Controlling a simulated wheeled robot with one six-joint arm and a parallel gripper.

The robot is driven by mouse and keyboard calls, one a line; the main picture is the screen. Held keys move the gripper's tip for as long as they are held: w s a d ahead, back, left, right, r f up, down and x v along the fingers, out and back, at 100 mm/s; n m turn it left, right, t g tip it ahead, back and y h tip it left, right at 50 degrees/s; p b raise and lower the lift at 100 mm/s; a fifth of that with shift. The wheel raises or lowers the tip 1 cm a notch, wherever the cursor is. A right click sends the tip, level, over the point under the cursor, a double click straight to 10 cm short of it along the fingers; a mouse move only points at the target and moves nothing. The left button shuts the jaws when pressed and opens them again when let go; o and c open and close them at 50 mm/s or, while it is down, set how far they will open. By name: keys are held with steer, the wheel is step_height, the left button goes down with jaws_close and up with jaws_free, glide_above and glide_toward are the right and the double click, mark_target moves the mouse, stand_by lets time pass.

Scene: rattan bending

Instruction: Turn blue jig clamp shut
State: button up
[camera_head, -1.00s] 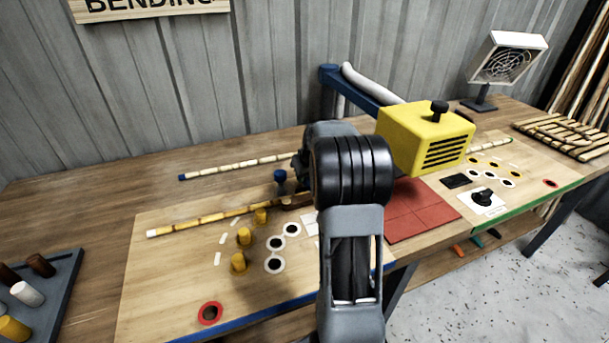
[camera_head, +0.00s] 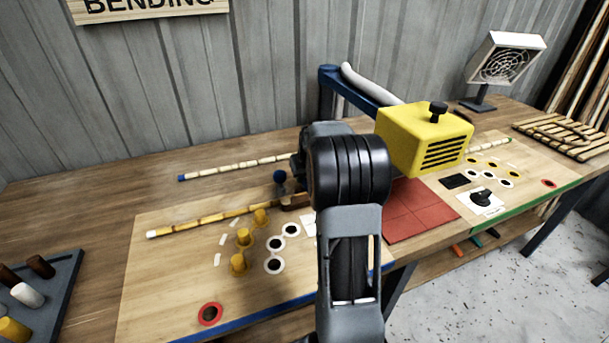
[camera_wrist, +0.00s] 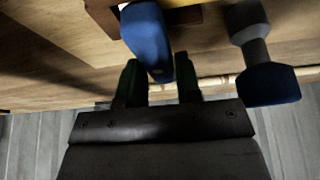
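In the wrist view a blue handle (camera_wrist: 148,40) reaches down from a brown block (camera_wrist: 185,14) to between the two fingers of my gripper (camera_wrist: 160,84). The fingers stand apart, one on each side of the handle. The gaps are small and dark, so I cannot tell whether they press on it. A blue-capped grey post (camera_wrist: 265,80) stands to the right, clear of the fingers. In the head view a blue-topped post (camera_head: 280,178) shows just left of my arm. My gripper and the handle are hidden behind my arm there.
A cane with yellow bands (camera_head: 205,219) lies on the board left of the brown block, near yellow pegs (camera_head: 242,237). Another cane (camera_head: 230,166) lies behind. A yellow machine (camera_head: 425,140) stands to the right, above a red tile pad (camera_head: 415,212).

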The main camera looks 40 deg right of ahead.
steer(key=o, duration=0.4)
steer(key=v, duration=1.3)
steer(key=shift+s+r, duration=0.1)
steer(key=shift+r, duration=0.3)
